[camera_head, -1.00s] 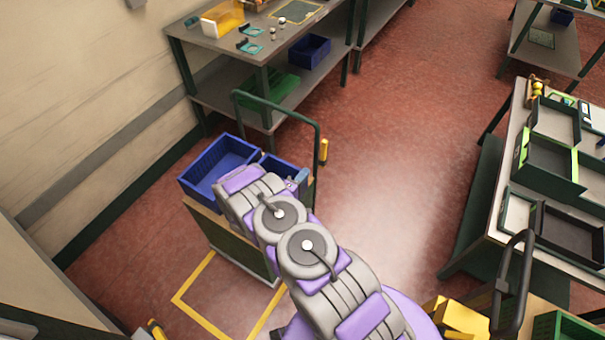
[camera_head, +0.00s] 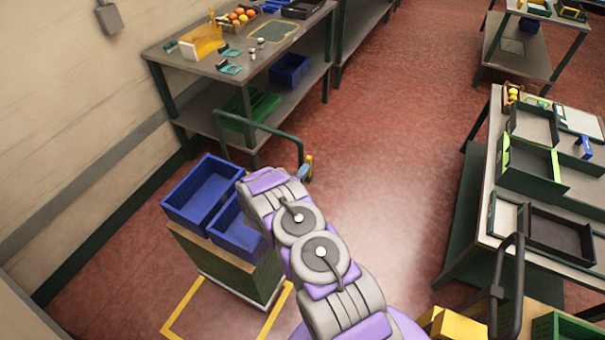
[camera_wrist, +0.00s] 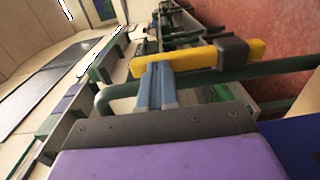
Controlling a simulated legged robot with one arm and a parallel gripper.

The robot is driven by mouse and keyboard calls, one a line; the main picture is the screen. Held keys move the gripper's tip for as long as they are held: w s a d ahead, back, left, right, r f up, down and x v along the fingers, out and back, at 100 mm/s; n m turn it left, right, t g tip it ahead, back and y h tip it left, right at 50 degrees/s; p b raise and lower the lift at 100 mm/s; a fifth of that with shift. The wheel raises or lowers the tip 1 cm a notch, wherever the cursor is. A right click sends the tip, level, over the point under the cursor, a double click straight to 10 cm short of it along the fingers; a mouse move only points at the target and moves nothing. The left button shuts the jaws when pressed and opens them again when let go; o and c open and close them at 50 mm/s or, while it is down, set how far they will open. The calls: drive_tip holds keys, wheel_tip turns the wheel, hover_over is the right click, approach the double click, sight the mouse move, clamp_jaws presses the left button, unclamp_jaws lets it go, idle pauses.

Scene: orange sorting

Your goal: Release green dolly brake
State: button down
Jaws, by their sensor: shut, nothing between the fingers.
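The green dolly handle (camera_head: 256,127) stands at the back of the dolly, which carries blue bins. The brake lever (camera_head: 309,164), yellow with a dark part, sits by the handle's right post. In the wrist view the yellow lever (camera_wrist: 190,60) lies crosswise just past my fingertips, in front of the green handle bar (camera_wrist: 225,80). My gripper (camera_wrist: 156,72) is shut and empty, its blue-grey fingers together against or just short of the lever; contact cannot be told. In the head view my gripper (camera_head: 303,173) is beside the lever, and my arm hides part of the dolly.
Two blue bins (camera_head: 197,197) sit on the dolly, over a yellow floor outline (camera_head: 186,308). A workbench (camera_head: 170,44) stands behind it. A table with trays (camera_head: 492,160) is at right. The red floor between is clear.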

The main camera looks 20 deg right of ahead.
sight(308, 162)
drive_tip(key=w+d+g+y+p, duration=0.1)
drive_tip(key=d+r+g+y+p, duration=0.1)
drive_tip(key=shift+w+r+p, duration=0.25)
drive_tip(key=shift+w+p, duration=0.05)
drive_tip(key=shift+w, duration=0.05)
drive_tip(key=shift+w+d+g+y+p, duration=0.3)
drive_tip(key=shift+d+g+y+p, duration=0.2)
drive_tip(key=shift+y, duration=0.2)
drive_tip(key=shift+w+d+f+p, duration=0.25)
drive_tip(key=shift+d+f+p, duration=0.1)
drive_tip(key=shift+p, duration=0.15)
drive_tip(key=shift+r, duration=0.1)
drive_tip(key=shift+w, duration=0.1)
drive_tip(key=shift+r, duration=0.1)
